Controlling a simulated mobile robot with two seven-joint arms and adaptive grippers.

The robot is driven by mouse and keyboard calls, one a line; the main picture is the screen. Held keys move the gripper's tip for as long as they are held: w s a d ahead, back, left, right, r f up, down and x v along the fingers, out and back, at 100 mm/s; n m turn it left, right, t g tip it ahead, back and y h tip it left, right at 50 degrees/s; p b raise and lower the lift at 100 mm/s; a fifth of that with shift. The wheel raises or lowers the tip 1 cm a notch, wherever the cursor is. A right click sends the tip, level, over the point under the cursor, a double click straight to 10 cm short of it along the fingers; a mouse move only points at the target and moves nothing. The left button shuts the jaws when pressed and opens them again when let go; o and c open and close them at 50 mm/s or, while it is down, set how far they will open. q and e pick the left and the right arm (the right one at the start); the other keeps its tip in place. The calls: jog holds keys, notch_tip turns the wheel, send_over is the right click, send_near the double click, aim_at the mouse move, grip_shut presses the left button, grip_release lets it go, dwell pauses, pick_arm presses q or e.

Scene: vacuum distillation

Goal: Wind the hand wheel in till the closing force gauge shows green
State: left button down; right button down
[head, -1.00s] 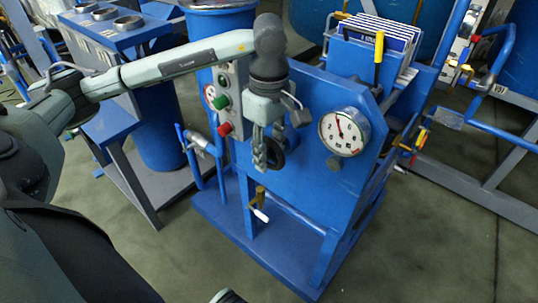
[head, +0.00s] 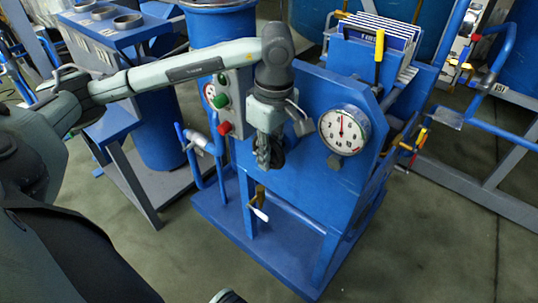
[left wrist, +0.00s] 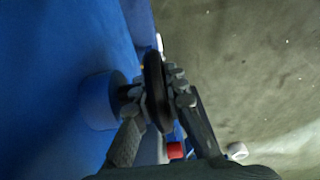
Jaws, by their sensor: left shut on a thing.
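The black hand wheel (head: 279,158) sits on the front of the blue press frame, partly hidden behind my left gripper (head: 264,158). In the left wrist view the wheel (left wrist: 154,88) shows edge-on, with its rim between the two fingers of my left gripper (left wrist: 156,98). The gripper is shut on it. A blue round boss (left wrist: 98,101) stands behind the wheel. The closing force gauge (head: 352,137), a white round dial, is right of the wheel. Its red needle points about straight up. Its colour marks are too small to read.
A panel with a green button (head: 222,99) and a red button (head: 224,128) is left of the gripper. A white-tipped lever (head: 260,214) hangs below the wheel. A yellow-handled lever (head: 379,46) rises above the gauge. Blue pipes (head: 219,165) stand at the left.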

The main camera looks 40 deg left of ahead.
pick_arm(q)
jog(key=shift+y, duration=0.4)
jog(key=c, duration=1.6)
grip_release()
jog(key=shift+o, duration=0.2)
jog(key=r, duration=0.4)
jog(key=d+r, duration=0.1)
jog(key=r, duration=0.7)
jog(key=shift+s+d, duration=0.1)
jog(key=shift+d, duration=0.2)
